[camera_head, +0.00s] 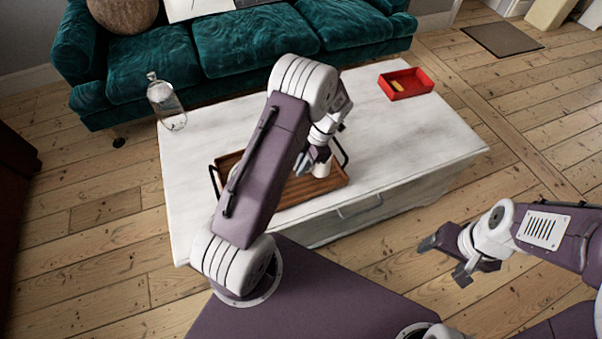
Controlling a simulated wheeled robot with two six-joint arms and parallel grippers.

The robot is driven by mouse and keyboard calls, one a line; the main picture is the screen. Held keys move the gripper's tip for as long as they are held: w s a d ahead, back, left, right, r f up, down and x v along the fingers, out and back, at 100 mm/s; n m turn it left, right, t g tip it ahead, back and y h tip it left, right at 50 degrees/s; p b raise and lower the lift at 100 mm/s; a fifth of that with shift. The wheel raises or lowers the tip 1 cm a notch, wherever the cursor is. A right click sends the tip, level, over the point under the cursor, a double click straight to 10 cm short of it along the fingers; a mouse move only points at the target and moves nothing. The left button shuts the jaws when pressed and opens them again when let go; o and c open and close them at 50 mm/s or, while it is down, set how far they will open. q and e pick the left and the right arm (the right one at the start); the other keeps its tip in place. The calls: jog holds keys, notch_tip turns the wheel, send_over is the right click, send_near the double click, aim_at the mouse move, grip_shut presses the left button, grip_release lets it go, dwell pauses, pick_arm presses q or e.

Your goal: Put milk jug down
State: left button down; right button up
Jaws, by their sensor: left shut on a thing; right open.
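A small white jug (322,168) is at my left gripper (312,162), over the right part of a brown wooden tray (298,193) on the white table. My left gripper is shut on the jug. My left arm hides much of the tray and part of the jug. I cannot tell whether the jug touches the tray's bottom. My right gripper (443,256) is open and empty, in front of the table to the right, over the floor.
The white table (420,135) has free room on its right and left. A red box (406,84) with a small yellow thing inside stands at the back right. A clear glass bottle (166,103) stands at the back left corner. A teal sofa (235,45) is behind.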

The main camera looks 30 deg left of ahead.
pick_arm(q)
notch_tip(320, 180, down, 3)
jog(key=shift+f+b, duration=0.15)
jog(key=shift+b, duration=0.35)
jog(key=shift+f, duration=0.1)
jog(key=c, duration=1.5)
grip_release()
